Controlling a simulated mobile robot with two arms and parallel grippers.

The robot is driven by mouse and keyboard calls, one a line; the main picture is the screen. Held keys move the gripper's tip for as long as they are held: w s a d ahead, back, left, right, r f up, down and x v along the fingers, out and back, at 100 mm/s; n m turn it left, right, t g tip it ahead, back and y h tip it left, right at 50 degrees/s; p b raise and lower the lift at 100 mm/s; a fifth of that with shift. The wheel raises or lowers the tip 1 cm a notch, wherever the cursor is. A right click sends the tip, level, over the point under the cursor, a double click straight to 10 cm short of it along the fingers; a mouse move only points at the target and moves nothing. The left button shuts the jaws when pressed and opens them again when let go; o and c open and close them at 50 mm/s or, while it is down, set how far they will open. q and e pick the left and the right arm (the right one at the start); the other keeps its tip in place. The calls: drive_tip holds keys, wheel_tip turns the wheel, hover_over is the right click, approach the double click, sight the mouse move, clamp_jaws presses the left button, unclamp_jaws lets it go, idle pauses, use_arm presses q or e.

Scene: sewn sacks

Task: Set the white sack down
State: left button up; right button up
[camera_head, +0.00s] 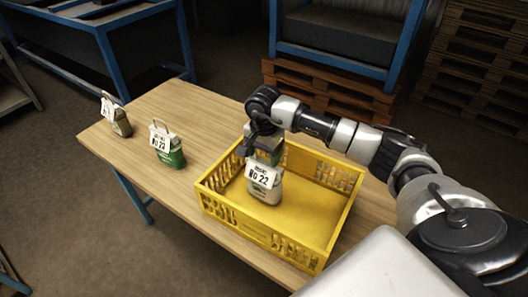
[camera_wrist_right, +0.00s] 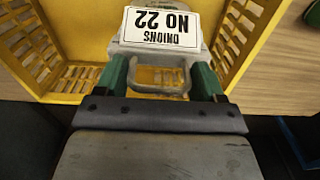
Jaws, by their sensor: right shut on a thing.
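The white sack (camera_head: 264,194) is pale, with a white label reading NO 22, and hangs upright inside the outline of the yellow crate (camera_head: 232,212). I cannot tell whether its base touches the crate floor. My right gripper (camera_head: 267,157) is above the sack and shut on its top handle. In the right wrist view, the green fingers of the right gripper (camera_wrist_right: 160,78) are on both sides of the sack's pale handle (camera_wrist_right: 158,90). The label (camera_wrist_right: 161,27) reads ONIONS NO 22 upside down there. My left gripper is out of view.
The crate stands on a wooden table (camera_head: 150,105); its floor around the sack looks empty. A green labelled sack (camera_head: 172,155) and a brownish labelled sack (camera_head: 121,123) stand on the table to the left. Wooden pallets (camera_head: 340,98) are behind.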

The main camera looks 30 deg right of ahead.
drive_tip(key=shift+f, duration=0.45)
drive_tip(key=shift+f, duration=0.15)
drive_tip(key=o, duration=1.7)
drive_tip(key=shift+c, duration=0.2)
